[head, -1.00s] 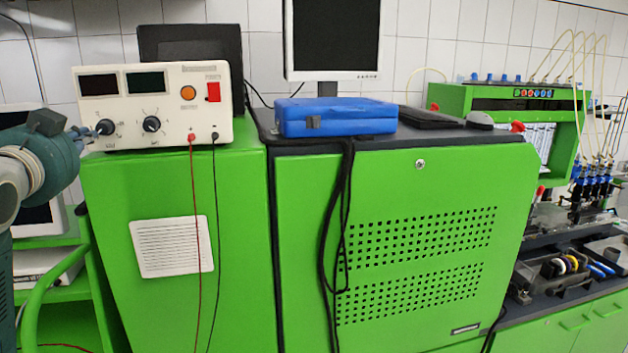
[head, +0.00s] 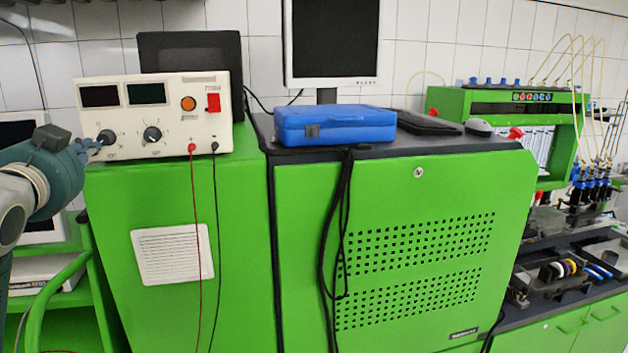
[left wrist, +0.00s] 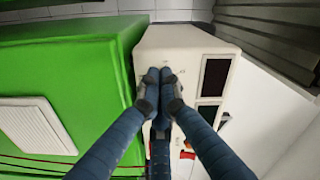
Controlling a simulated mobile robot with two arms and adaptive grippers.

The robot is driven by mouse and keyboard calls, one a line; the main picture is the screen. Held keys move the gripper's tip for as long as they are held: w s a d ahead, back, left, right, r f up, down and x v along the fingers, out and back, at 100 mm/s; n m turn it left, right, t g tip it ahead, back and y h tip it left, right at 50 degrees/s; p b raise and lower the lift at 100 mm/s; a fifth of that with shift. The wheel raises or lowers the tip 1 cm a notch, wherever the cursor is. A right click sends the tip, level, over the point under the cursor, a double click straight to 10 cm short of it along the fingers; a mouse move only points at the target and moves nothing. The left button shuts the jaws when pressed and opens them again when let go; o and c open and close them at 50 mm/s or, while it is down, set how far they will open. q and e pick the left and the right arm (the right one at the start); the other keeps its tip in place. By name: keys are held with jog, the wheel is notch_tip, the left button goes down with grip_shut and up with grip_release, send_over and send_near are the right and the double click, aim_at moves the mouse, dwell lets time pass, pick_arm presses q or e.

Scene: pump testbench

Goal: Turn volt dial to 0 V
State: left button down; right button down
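The cream power supply (head: 130,150) stands on a green cabinet and has two dark dials below two dark displays. Its left dial (head: 107,137) seems to be the volt dial, but the labels are too small to be sure. The right dial (head: 152,134) stands free. My left gripper (head: 90,145) comes in from the left with its fingertips at the left dial. In the left wrist view the blue fingers of my left gripper (left wrist: 160,78) are drawn together at the panel and hide the dial, so its setting cannot be read. My right gripper is not in view.
An orange button (head: 188,103) and a red switch (head: 213,102) sit right of the dials. Red and black leads hang from the panel. A blue case (head: 335,125), a monitor (head: 331,42) and a keyboard (head: 428,122) are on the neighbouring cabinet.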

pick_arm(q)
jog(key=shift+f, duration=0.35)
jog(key=v, duration=0.5)
jog(key=shift+s+a, duration=0.1)
jog(key=shift+s, duration=0.1)
jog(key=shift+w, duration=0.1)
